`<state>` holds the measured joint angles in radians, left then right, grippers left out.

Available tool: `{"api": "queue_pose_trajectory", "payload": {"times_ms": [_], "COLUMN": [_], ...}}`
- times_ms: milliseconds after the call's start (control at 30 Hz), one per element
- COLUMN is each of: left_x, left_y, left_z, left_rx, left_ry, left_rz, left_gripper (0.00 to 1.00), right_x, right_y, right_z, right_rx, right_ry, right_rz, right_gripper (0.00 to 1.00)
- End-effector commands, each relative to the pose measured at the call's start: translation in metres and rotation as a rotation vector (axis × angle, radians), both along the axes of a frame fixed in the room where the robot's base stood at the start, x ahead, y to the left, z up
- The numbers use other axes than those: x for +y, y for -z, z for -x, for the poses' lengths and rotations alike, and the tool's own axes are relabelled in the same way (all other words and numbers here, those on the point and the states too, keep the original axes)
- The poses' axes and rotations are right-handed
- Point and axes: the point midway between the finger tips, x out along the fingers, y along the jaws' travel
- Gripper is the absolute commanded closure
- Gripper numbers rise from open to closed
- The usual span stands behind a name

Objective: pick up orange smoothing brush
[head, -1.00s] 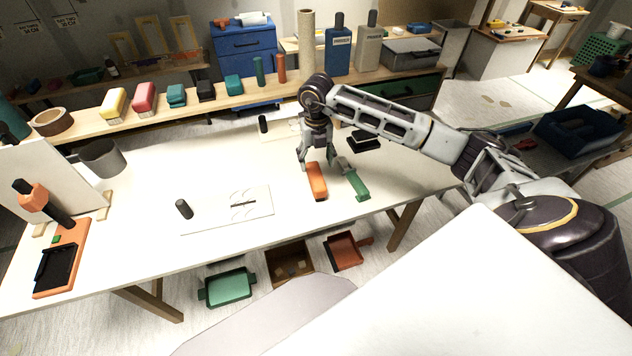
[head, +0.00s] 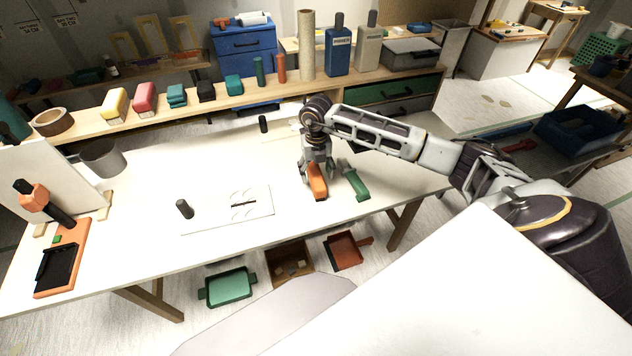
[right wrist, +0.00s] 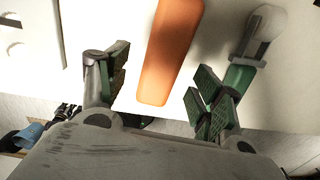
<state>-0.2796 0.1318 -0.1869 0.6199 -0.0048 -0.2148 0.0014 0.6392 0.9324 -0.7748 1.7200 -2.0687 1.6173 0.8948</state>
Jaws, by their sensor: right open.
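The orange smoothing brush (head: 318,185) lies on the white table near its front edge. In the right wrist view its orange body (right wrist: 168,52) lies between my right gripper's two open fingers, with space on both sides. My right gripper (head: 318,172) is over the far end of the brush, pointing down, open and empty. In the wrist view its fingertips (right wrist: 158,85) show green pads. A green tool (head: 356,184) lies just right of the brush, close to the right finger. My left gripper is not in view.
A shelf (head: 215,92) with brushes and bottles runs along the back. The table's middle is clear.

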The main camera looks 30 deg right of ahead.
Motion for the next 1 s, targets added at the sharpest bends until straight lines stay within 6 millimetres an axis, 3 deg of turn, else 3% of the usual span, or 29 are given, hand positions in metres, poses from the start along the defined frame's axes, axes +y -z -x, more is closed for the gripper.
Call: {"api": "queue_pose_trajectory", "payload": {"times_ms": [433,933,1000], "left_x": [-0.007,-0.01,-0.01], "left_y": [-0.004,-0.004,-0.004], "left_z": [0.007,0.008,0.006], "left_rx": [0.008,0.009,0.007], "left_ry": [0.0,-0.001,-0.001], "left_rz": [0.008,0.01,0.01], "left_gripper": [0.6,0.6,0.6], "right_x": [-0.002,-0.002,-0.002], "right_y": [0.043,0.046,0.046], "right_z": [-0.002,-0.002,-0.002], "right_rx": [0.002,0.0,0.0], "right_ry": [0.001,0.0,0.0], "right_rz": [-0.002,0.0,0.0], "right_gripper": [0.34,0.34,0.4]}}
